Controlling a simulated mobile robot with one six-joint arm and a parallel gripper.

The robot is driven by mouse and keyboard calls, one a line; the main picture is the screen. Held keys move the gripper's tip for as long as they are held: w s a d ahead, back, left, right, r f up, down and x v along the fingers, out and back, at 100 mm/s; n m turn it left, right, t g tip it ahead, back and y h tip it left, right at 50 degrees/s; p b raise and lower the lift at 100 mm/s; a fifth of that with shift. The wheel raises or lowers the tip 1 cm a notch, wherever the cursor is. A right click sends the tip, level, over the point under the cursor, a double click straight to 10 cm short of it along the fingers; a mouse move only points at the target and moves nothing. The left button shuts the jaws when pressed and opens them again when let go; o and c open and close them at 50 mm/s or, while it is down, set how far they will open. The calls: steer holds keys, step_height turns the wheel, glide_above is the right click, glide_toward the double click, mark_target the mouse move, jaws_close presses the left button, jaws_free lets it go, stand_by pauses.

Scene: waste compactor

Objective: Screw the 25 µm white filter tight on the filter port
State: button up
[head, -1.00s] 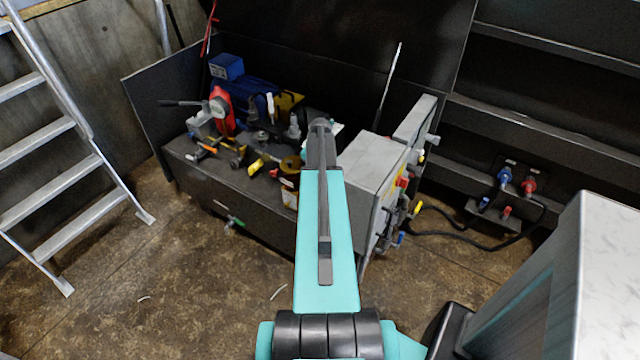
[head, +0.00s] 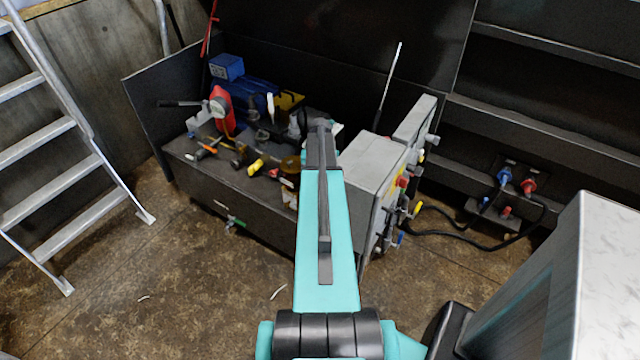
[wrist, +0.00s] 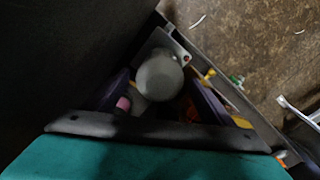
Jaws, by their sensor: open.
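In the wrist view a pale grey-white rounded body (wrist: 158,76), which looks like the white filter, is seen end-on. My gripper (wrist: 160,92) is open, with one dark finger to its left and one to its right. I cannot tell whether either finger touches it. A flat grey metal bracket (wrist: 160,46) shows just behind the body; the filter port and any thread are hidden, so how it is seated cannot be told. No micron marking is readable. In the head view my arm covers the gripper and this spot.
In the head view, the dark bench (head: 240,190) carries a blue motor unit (head: 262,92), a red part (head: 220,104) and several small fittings. A grey cabinet (head: 364,165) with valves stands close on the right. A ladder (head: 70,140) stands left; the floor in front is open.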

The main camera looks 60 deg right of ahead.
steer(key=shift+c, duration=0.3)
steer(key=c, duration=1.1)
steer(key=shift+m, duration=2.6)
steer(key=shift+m, duration=0.3)
steer(key=shift+m, duration=2.3)
steer(key=shift+m, duration=0.3)
steer(key=shift+m, duration=2.3)
